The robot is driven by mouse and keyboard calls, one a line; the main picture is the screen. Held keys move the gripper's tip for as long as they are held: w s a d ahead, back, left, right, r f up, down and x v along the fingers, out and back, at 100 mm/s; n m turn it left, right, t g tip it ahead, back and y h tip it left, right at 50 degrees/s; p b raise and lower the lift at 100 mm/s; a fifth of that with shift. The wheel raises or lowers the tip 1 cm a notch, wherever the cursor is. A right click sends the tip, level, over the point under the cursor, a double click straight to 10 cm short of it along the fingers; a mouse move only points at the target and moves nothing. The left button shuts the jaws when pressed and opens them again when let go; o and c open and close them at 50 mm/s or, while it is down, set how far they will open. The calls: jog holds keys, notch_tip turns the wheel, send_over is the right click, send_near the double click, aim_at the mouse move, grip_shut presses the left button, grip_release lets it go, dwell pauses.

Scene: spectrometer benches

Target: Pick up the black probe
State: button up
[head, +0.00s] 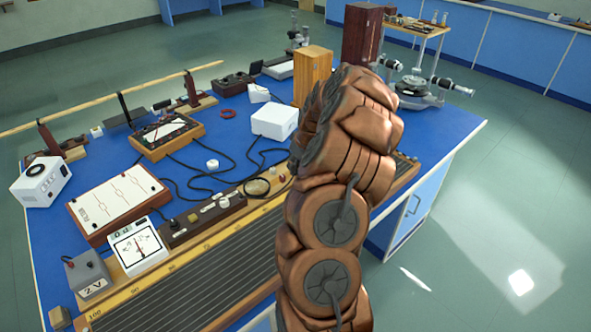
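I cannot pick out the black probe for certain. A slim dark upright piece (123,107) stands by the long wooden rod on the bench, and thin black leads run across the blue top, but none is clearly the probe. My copper-coloured arm rises through the middle right of the head view and hides part of the bench behind it. My gripper cannot be seen; the arm's far end is folded away over the bench.
The blue bench (235,145) is crowded. It holds a white meter (138,246), a grey 2 V box (87,275), a circuit board (117,201), a white box (274,121), a wooden box (312,72) and a spectrometer (420,88). The floor at right is clear.

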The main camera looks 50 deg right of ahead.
grip_shut()
